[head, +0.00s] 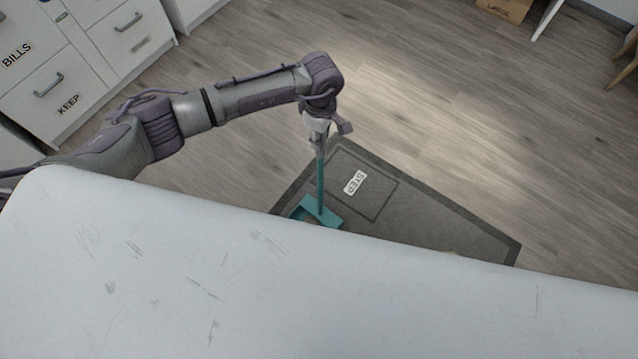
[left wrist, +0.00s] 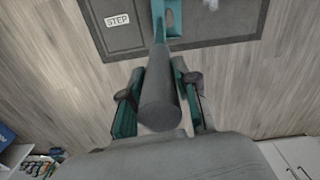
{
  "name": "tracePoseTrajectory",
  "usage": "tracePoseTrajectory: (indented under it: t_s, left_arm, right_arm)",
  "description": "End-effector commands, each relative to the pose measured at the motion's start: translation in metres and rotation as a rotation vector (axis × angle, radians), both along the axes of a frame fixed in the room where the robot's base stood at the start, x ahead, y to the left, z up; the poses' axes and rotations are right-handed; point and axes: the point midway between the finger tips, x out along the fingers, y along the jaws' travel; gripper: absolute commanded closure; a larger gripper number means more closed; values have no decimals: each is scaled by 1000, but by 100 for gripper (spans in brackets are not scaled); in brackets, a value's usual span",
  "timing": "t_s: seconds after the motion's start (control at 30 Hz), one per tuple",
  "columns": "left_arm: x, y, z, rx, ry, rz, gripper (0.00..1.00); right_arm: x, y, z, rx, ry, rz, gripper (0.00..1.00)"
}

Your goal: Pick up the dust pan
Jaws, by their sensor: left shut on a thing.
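The dust pan (head: 318,214) is teal with a long upright teal handle. Its pan is over or on the dark mat, and the white surface hides part of its near side. My left gripper (head: 318,133) is shut on the upper part of the handle. In the left wrist view, the handle's dark grey grip (left wrist: 160,95) stands between the two fingers of my left gripper (left wrist: 160,112), and part of the teal pan (left wrist: 172,18) shows beyond it. I cannot tell whether the pan touches the mat. My right gripper is not in view.
A dark mat (head: 430,223) with a "STEP" label lies on the wood floor. A large white surface (head: 250,290) fills the near part of the head view. White drawers (head: 60,85) stand at the upper left. A cardboard box (head: 505,8) is at the top. Open floor lies beyond the mat.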

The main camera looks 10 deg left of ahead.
Motion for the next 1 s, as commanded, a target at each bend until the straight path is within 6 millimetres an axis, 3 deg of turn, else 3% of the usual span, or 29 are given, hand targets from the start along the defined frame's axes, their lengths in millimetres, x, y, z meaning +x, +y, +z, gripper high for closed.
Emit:
tracePoseTrajectory:
  t_s: [0.27,0.63,1.0]
  left_arm:
    - [1,0,11,-1,-2,0,100]
    - [1,0,46,-1,-3,-1,100]
    - [-5,-42,67,-4,-3,-4,100]
  right_arm:
    - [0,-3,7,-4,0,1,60]
    - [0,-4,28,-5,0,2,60]
    - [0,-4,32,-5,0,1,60]
